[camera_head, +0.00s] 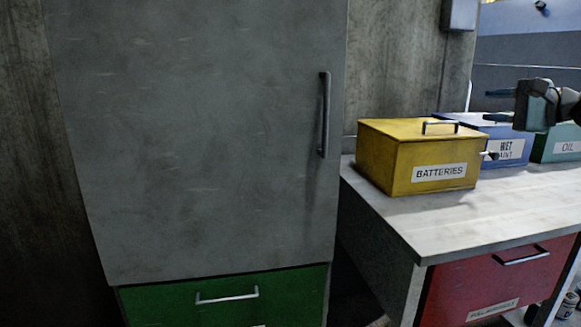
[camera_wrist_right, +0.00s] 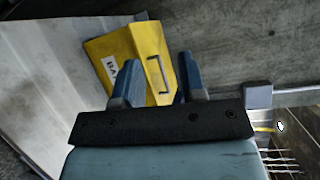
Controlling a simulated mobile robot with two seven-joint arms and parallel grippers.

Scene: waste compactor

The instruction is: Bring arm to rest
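My right gripper (camera_head: 490,105) is at the right edge of the head view, with its fingers pointing left. It is above the table, in front of the blue and green boxes in the picture and up and right of the yellow box. In the right wrist view my right gripper (camera_wrist_right: 157,62) shows two blue fingers apart with nothing held between them. The yellow box there lies beyond the fingers. My left gripper is in neither view.
A yellow "BATTERIES" box (camera_head: 400,160), a blue box (camera_head: 472,122) and a green "OIL" box (camera_head: 549,146) stand on a pale worktop (camera_head: 420,222). A red drawer (camera_head: 470,287) is below. A tall grey cabinet (camera_head: 200,140) with a green drawer (camera_head: 185,299) stands left.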

